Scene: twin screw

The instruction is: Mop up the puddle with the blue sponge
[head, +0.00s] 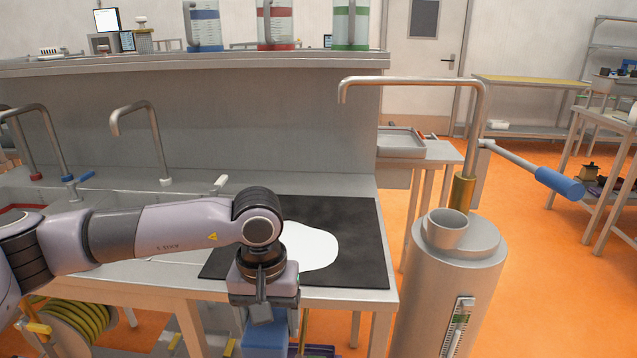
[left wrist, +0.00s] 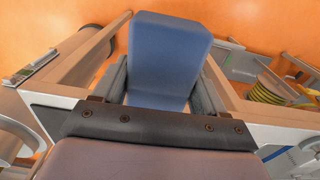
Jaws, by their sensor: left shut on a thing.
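The puddle (head: 312,247) is a white, rounded patch on the black mat (head: 358,262) on the metal counter, partly hidden behind my left arm. My left gripper (head: 265,318) points down at the front edge of the counter, nearer to me than the puddle. It is shut on the blue sponge (head: 263,340), whose lower part is cut off by the picture's bottom edge. In the left wrist view the sponge (left wrist: 168,60) sits between the two fingers, with orange floor beyond it. The sponge is apart from the puddle. My right gripper is not in view.
A tall metal cylinder (head: 450,285) stands right of the counter, with a bent pipe (head: 410,82) and a blue-handled lever (head: 558,184) above. Taps (head: 137,120) and a sink lie to the left. A yellow hose reel (head: 75,328) is below the counter.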

